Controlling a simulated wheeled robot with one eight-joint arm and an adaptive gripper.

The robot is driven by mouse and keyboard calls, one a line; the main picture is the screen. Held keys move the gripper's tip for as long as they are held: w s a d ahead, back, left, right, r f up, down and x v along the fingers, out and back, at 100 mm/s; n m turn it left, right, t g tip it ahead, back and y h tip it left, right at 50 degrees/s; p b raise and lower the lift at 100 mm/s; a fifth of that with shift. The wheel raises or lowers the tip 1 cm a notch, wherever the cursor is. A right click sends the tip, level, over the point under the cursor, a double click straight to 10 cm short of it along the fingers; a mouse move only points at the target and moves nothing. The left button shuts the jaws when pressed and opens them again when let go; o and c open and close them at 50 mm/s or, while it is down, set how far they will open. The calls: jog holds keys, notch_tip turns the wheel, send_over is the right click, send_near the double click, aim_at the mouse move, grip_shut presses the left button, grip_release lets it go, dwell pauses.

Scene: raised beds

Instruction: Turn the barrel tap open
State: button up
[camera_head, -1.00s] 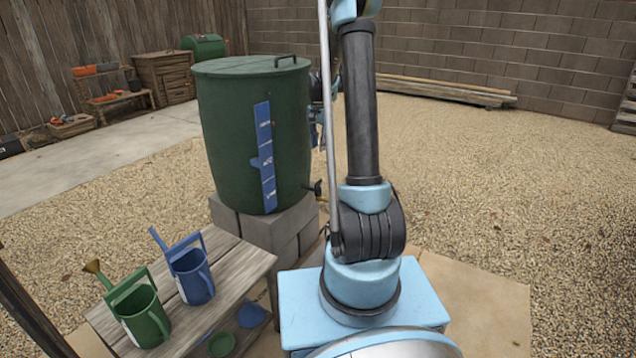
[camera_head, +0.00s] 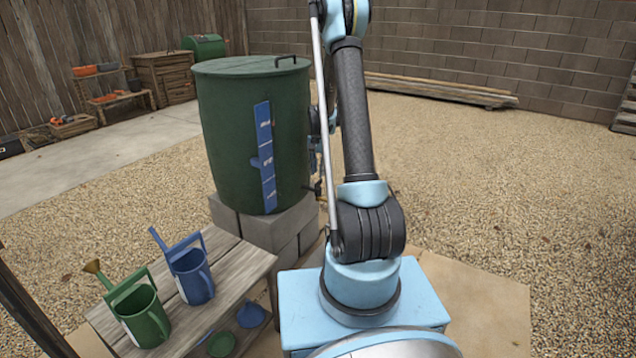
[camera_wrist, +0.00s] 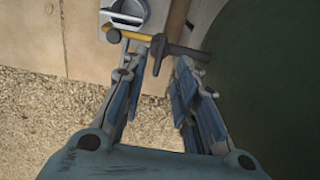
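The green barrel (camera_head: 225,130) stands on grey blocks, left of my arm in the head view; its dark green side (camera_wrist: 275,80) fills the right of the wrist view. In the wrist view the tap (camera_wrist: 180,50) shows as a dark pipe and crosspiece with a yellow bar (camera_wrist: 130,35) at its left. My gripper (camera_wrist: 160,58) is open, its two fingers apart, with the tap's dark end at the gap between the tips. Contact cannot be told. In the head view the tap and gripper are mostly hidden behind my arm.
A wooden bench (camera_head: 235,262) at lower left holds a blue watering can (camera_head: 192,276) and a green one (camera_head: 143,318). Grey blocks (camera_head: 285,232) support the barrel. Open gravel (camera_head: 500,190) lies to the right. Timber (camera_head: 440,90) lies along the back wall.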

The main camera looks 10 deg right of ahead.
aim_at(318, 184)
jog(key=shift+f, duration=2.8)
jog(key=shift+c, duration=0.4)
grip_shut()
